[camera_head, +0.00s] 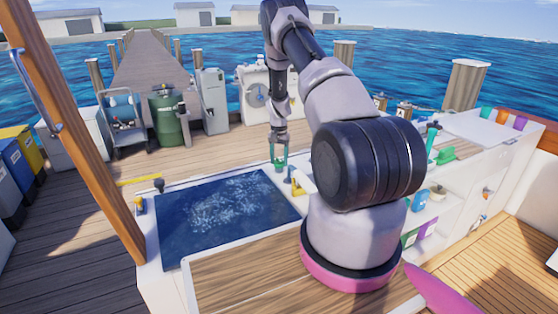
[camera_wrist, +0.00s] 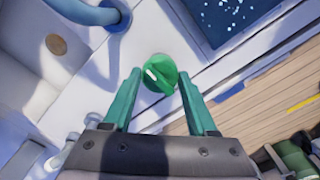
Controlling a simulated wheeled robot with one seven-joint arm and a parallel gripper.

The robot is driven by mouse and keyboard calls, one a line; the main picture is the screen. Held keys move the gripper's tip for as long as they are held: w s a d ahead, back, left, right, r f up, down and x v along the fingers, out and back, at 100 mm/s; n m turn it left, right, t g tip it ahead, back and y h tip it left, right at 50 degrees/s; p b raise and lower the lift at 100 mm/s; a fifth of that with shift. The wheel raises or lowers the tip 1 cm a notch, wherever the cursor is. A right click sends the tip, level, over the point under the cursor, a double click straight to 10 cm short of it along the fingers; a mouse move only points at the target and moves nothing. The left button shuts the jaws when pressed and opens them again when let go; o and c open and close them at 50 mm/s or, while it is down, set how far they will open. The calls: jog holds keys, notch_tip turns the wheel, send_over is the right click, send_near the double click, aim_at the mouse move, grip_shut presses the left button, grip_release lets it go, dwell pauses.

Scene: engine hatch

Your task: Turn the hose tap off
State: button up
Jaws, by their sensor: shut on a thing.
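The green tap knob (camera_wrist: 160,76) sits on a pale surface in the wrist view, with a raised grip bar across its round face. My gripper (camera_wrist: 159,78) has a teal finger on each side of the knob and is shut on it. In the head view my gripper (camera_head: 279,160) reaches down at the far edge of the white counter. The tap knob cannot be made out clearly there. A blue curved hose or pipe (camera_wrist: 112,18) enters the pale surface at upper left of the wrist view.
A dark blue speckled panel (camera_head: 225,215) lies left of my gripper, and a yellow-handled item (camera_head: 297,186) is close on its right. Beyond is a wooden dock with a green barrel (camera_head: 166,115) and a grey cabinet (camera_head: 212,100). A wooden post (camera_head: 80,130) stands at left.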

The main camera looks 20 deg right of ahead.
aim_at(279, 159)
jog(key=o, duration=1.4)
jog(key=shift+c, duration=0.2)
notch_tip(279, 159, up, 11)
jog(key=shift+f, duration=0.15)
